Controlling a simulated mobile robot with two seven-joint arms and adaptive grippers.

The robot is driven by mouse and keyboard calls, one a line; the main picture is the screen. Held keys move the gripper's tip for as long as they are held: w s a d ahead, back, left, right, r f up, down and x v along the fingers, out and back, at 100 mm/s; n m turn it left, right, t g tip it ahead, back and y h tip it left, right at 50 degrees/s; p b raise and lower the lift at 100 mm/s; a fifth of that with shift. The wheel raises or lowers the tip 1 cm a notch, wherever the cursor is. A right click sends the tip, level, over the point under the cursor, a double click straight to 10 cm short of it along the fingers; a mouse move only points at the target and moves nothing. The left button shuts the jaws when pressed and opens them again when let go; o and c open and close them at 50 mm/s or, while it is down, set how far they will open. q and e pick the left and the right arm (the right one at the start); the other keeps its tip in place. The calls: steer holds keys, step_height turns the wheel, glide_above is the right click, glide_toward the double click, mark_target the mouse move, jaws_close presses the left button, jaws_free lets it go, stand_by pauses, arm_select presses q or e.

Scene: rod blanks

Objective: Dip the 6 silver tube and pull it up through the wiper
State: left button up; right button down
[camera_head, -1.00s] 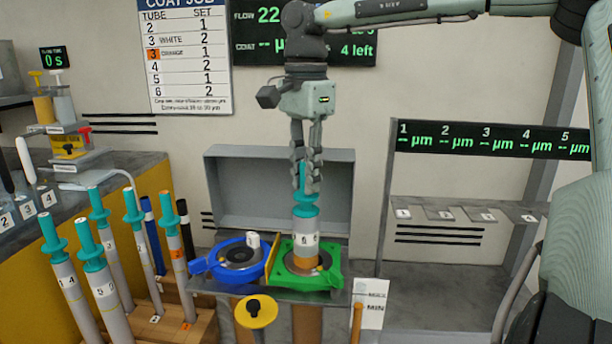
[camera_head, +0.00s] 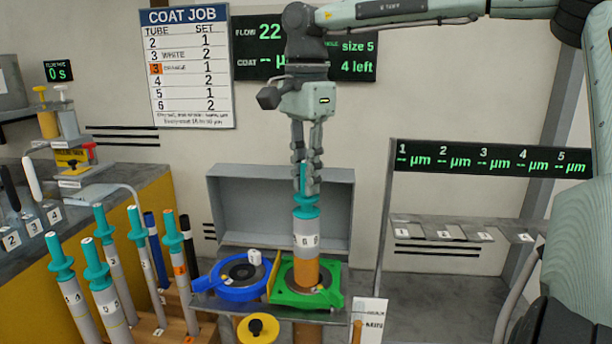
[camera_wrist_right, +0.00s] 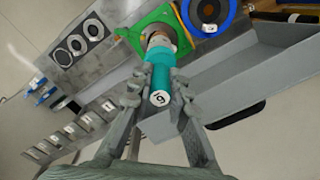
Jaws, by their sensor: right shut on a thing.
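My right gripper (camera_head: 307,185) is shut on the teal top of the silver tube labelled 6 (camera_head: 306,226). The tube stands upright in the opening of the green wiper plate (camera_head: 327,292), with a brown coated length (camera_head: 306,272) showing above the plate. Its lower end is hidden inside. In the right wrist view, the gripper (camera_wrist_right: 160,82) has the teal top (camera_wrist_right: 160,75) between its fingers, above the green plate (camera_wrist_right: 130,31). My left gripper is not in view.
A blue wiper ring (camera_head: 235,291) sits just left of the green one. Several teal-topped tubes (camera_head: 106,300) stand in a wooden rack at the left. A numbered shelf (camera_head: 465,212) and a thickness display (camera_head: 490,160) are at the right. A grey box wall (camera_head: 265,205) rises behind.

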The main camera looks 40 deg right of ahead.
steer(key=shift+r+p, duration=1.95)
steer(key=shift+r, duration=0.55)
steer(key=shift+s+r+p, duration=0.1)
steer(key=shift+r+p, duration=0.5)
steer(key=shift+r, duration=0.85)
steer(key=shift+d+r, duration=0.1)
steer(key=shift+r, duration=1.3)
step_height(320, 180, up, 10)
